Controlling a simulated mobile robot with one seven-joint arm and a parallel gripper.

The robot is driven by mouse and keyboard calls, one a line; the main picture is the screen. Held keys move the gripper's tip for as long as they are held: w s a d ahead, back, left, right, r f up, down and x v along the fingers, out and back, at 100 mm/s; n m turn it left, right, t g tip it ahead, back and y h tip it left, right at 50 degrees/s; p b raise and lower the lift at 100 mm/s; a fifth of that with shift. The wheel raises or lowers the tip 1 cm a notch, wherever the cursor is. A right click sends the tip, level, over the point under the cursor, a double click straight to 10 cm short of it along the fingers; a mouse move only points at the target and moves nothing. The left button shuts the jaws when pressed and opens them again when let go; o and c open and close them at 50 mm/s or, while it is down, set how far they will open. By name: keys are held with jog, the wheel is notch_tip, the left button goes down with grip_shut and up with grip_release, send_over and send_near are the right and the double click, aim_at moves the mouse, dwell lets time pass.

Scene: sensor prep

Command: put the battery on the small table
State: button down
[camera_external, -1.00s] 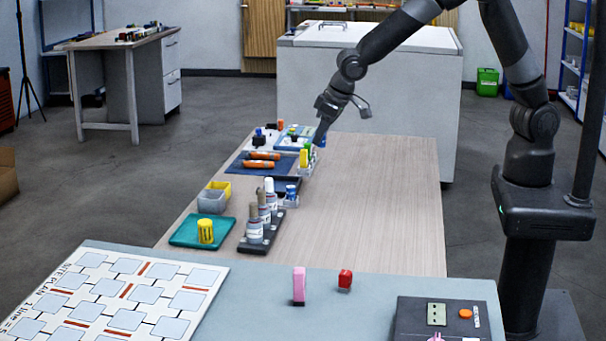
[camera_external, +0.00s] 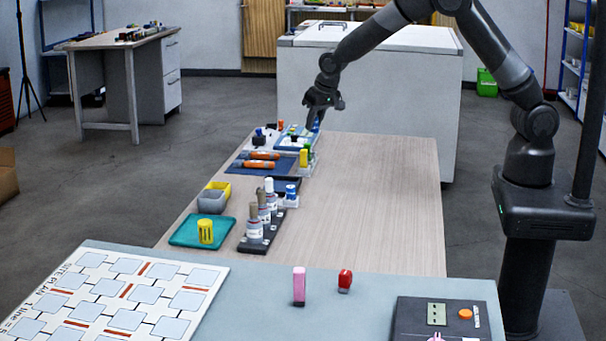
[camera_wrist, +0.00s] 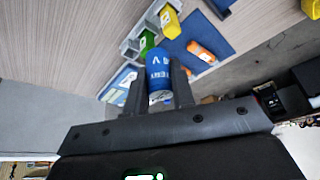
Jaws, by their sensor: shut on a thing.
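My gripper (camera_external: 317,112) is over the far end of the long wooden table (camera_external: 370,200). In the wrist view it is shut on a blue cylinder with white lettering, which looks like the battery (camera_wrist: 158,72). In the external view the battery (camera_external: 316,124) shows as a small blue spot below the fingers. A grey holder (camera_wrist: 130,46) with a green cylinder (camera_wrist: 147,42) and a yellow cylinder (camera_wrist: 168,20) is just beyond the battery. A pale blue-grey table (camera_external: 250,290) stands in front; I cannot tell which table is the small one.
A blue mat (camera_external: 240,168) with orange cylinders, a rack (camera_external: 262,240) of bottles, a teal tray (camera_external: 185,238) and bins (camera_external: 212,202) line the wooden table's left side. Its right side is clear. A desk (camera_external: 90,42) stands at the back left. A white chest (camera_external: 375,90) stands behind.

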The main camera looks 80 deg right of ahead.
jog(key=w+d+f+m, duration=0.25)
jog(key=w+d, duration=0.25)
jog(key=d, duration=0.3)
send_over(273, 171)
jog(key=s+a, duration=0.1)
jog(key=shift+n+h, duration=0.25)
jog(key=shift+h, duration=0.15)
notch_tip(273, 171, down, 7)
jog(key=shift+a, duration=0.1)
jog(key=shift+f, duration=2)
jog(key=c, duration=1.2)
grip_release()
jog(key=shift+f, duration=0.15)
jog(key=shift+c, duration=0.2)
